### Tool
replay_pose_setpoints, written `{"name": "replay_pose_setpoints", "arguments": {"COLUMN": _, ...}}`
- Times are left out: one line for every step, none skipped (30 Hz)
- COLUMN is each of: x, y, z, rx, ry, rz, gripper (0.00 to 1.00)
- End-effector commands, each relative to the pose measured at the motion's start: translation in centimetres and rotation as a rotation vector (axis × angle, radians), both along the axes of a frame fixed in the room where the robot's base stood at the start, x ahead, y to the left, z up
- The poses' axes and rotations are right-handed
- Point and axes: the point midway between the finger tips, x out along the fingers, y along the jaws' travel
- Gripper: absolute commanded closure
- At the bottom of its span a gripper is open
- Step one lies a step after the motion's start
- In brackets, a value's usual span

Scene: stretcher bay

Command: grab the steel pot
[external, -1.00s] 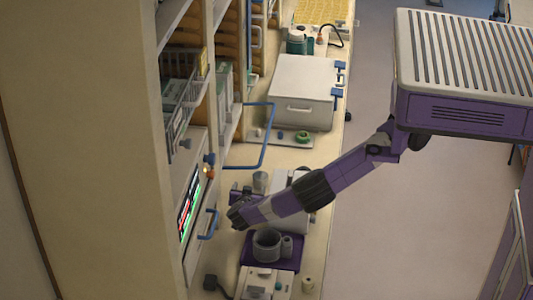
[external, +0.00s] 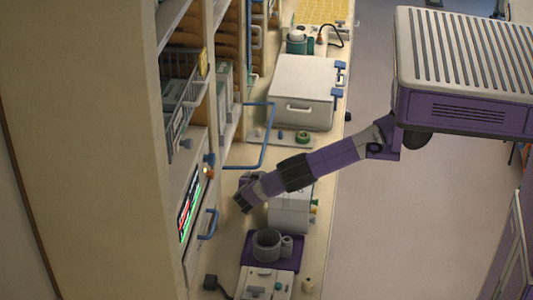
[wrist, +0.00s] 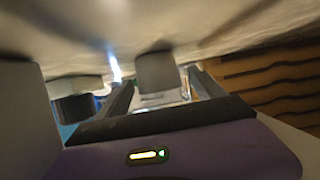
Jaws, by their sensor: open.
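A plain grey cylinder, which looks like the steel pot (wrist: 155,72), stands against the pale counter surface in the wrist view, which shows the counter at the top. My gripper (wrist: 159,80) is open, with one dark finger on each side of the pot's line. I cannot tell how far the pot lies between the fingertips, and I see no clear contact. In the external view my gripper (external: 249,182) is low over the counter near the shelf front, and the pot is hidden behind my arm.
A white box (external: 290,212) sits beside my forearm. A blue rail handle (external: 268,140) juts from the shelf. A large white case (external: 302,92) stands farther back.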

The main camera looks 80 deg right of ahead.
Motion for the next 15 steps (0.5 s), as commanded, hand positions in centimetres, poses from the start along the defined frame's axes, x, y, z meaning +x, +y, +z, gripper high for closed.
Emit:
{"name": "replay_pose_setpoints", "arguments": {"x": -0.03, "y": -0.16, "z": -0.09, "rx": 0.001, "ry": 0.001, "rz": 0.0, "gripper": 0.22}}
{"name": "replay_pose_setpoints", "arguments": {"x": -0.02, "y": -0.18, "z": -0.13, "rx": 0.001, "ry": 0.001, "rz": 0.001, "gripper": 0.22}}
{"name": "replay_pose_setpoints", "arguments": {"x": -0.01, "y": -0.19, "z": -0.15, "rx": 0.001, "ry": 0.001, "rz": 0.001, "gripper": 0.22}}
{"name": "replay_pose_setpoints", "arguments": {"x": -0.01, "y": -0.18, "z": -0.16, "rx": 0.001, "ry": 0.001, "rz": 0.001, "gripper": 0.22}}
{"name": "replay_pose_setpoints", "arguments": {"x": -0.01, "y": -0.17, "z": -0.16, "rx": 0.001, "ry": 0.001, "rz": 0.001, "gripper": 0.22}}
{"name": "replay_pose_setpoints", "arguments": {"x": -0.01, "y": -0.17, "z": -0.16, "rx": 0.001, "ry": 0.0, "rz": 0.001, "gripper": 0.22}}
{"name": "replay_pose_setpoints", "arguments": {"x": 0.0, "y": -0.16, "z": -0.15, "rx": 0.001, "ry": 0.0, "rz": 0.001, "gripper": 0.22}}
{"name": "replay_pose_setpoints", "arguments": {"x": -0.01, "y": -0.16, "z": -0.15, "rx": 0.001, "ry": 0.0, "rz": 0.001, "gripper": 0.26}}
{"name": "replay_pose_setpoints", "arguments": {"x": -0.01, "y": -0.17, "z": -0.15, "rx": 0.001, "ry": 0.0, "rz": 0.001, "gripper": 0.34}}
{"name": "replay_pose_setpoints", "arguments": {"x": -0.01, "y": -0.17, "z": -0.15, "rx": 0.001, "ry": 0.0, "rz": 0.001, "gripper": 0.4}}
{"name": "replay_pose_setpoints", "arguments": {"x": 0.0, "y": -0.16, "z": -0.14, "rx": 0.001, "ry": 0.0, "rz": 0.001, "gripper": 0.45}}
{"name": "replay_pose_setpoints", "arguments": {"x": 0.0, "y": -0.16, "z": -0.14, "rx": 0.001, "ry": 0.0, "rz": 0.001, "gripper": 0.53}}
{"name": "replay_pose_setpoints", "arguments": {"x": -0.01, "y": -0.16, "z": -0.14, "rx": 0.001, "ry": 0.0, "rz": 0.001, "gripper": 0.59}}
{"name": "replay_pose_setpoints", "arguments": {"x": 0.0, "y": -0.16, "z": -0.13, "rx": 0.001, "ry": 0.0, "rz": 0.001, "gripper": 0.65}}
{"name": "replay_pose_setpoints", "arguments": {"x": 0.0, "y": -0.15, "z": -0.13, "rx": 0.001, "ry": 0.0, "rz": 0.001, "gripper": 0.73}}
